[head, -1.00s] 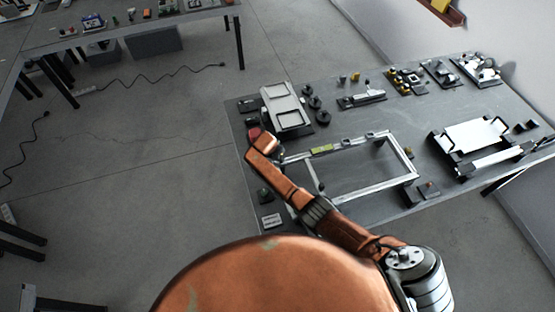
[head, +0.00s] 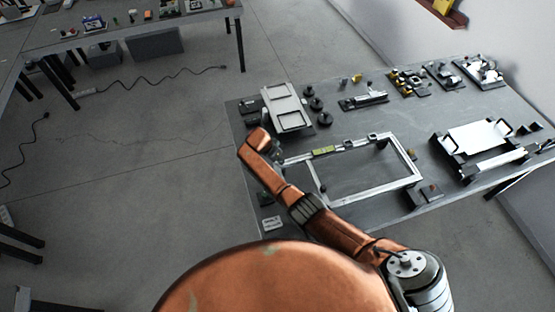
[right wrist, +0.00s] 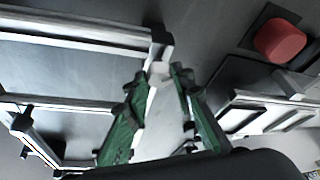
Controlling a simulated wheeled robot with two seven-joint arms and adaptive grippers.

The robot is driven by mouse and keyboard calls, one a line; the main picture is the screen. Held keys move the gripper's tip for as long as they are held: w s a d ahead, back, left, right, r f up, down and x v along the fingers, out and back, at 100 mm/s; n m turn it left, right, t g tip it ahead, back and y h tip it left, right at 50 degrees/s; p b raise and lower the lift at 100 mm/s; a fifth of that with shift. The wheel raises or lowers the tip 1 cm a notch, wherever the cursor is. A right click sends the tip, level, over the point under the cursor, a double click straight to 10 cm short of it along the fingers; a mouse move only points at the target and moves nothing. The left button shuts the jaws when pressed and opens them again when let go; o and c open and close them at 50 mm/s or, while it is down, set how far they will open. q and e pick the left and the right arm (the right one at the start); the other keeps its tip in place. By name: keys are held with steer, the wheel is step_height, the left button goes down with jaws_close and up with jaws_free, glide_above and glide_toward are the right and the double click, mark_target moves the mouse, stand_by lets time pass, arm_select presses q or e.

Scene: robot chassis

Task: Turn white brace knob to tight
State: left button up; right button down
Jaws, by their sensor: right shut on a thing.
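My right gripper (right wrist: 159,78) has green fingers closed around a white part (right wrist: 160,115), which seems to be the white brace knob. The white part's tip is close to the corner of a silver rectangular frame in the right wrist view (right wrist: 95,32). The frame also shows in the head view (head: 372,193), lying on the grey table. In the head view my copper right arm reaches over the frame's left end and hides the gripper and the knob. The knob's turn angle cannot be told. My left gripper is in neither view.
A red round knob (right wrist: 280,40) on a dark base is at the upper right of the right wrist view. A pale tray-like panel (head: 287,107) stands behind the frame. Black round pieces (head: 316,104) are beside it. A white-topped fixture (head: 476,138) is at right.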

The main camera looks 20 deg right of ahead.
steer(key=c, duration=1.7)
jaws_free()
steer(key=shift+d, duration=0.1)
steer(key=shift+o, duration=0.2)
steer(key=shift+r, duration=0.15)
steer(key=v, duration=1.2)
